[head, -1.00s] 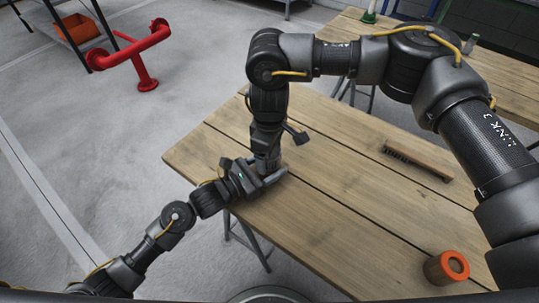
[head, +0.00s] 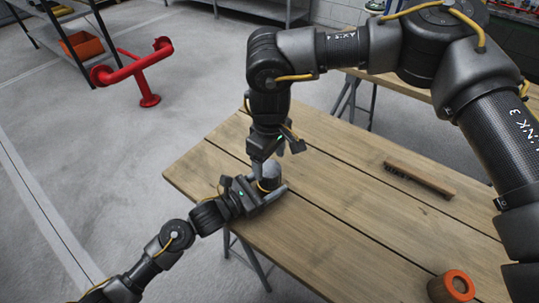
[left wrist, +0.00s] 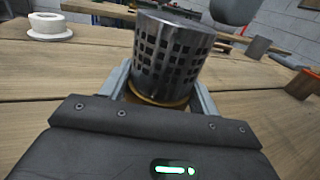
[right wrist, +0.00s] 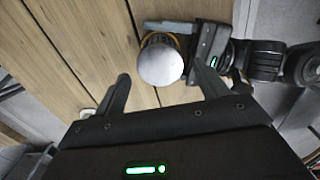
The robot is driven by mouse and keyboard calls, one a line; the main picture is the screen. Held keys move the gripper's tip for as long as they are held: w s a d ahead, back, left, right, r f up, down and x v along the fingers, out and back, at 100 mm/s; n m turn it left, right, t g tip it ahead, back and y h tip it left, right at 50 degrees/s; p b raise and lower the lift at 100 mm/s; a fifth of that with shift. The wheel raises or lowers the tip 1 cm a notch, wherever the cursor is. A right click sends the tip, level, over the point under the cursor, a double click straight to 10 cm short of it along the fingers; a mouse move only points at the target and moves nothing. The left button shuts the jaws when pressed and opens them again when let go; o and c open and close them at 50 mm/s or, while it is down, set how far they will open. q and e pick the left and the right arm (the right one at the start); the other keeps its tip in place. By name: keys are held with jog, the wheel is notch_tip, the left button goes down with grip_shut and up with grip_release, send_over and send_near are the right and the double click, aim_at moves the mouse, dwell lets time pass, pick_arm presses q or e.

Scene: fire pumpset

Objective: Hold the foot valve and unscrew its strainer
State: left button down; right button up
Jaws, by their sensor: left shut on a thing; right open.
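The foot valve stands upright on the wooden bench, its grey perforated strainer (left wrist: 175,55) on top and a brass-coloured part (left wrist: 155,99) below. The strainer also shows in the head view (head: 269,174), and end-on in the right wrist view (right wrist: 160,65). My left gripper (head: 273,195) is shut on the foot valve low down, under the strainer, with a finger on each side. The valve's lower part is mostly hidden by it. My right gripper (head: 279,155) points down above the strainer, open and empty. Its fingers stand apart from the strainer's round end in the right wrist view.
A brush (head: 420,180) lies on the bench (head: 350,220) to the right. An orange ring-shaped piece (head: 452,287) stands near the front right. A red pipe stand (head: 140,68) is on the floor beyond. The bench's middle is clear.

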aim_at(270, 168)
jog(key=shift+f, duration=3.2)
jog(key=shift+c, duration=0.4)
jog(key=c, duration=0.9)
jog(key=n, duration=0.3)
jog(key=o, duration=1.1)
jog(key=shift+r, duration=0.1)
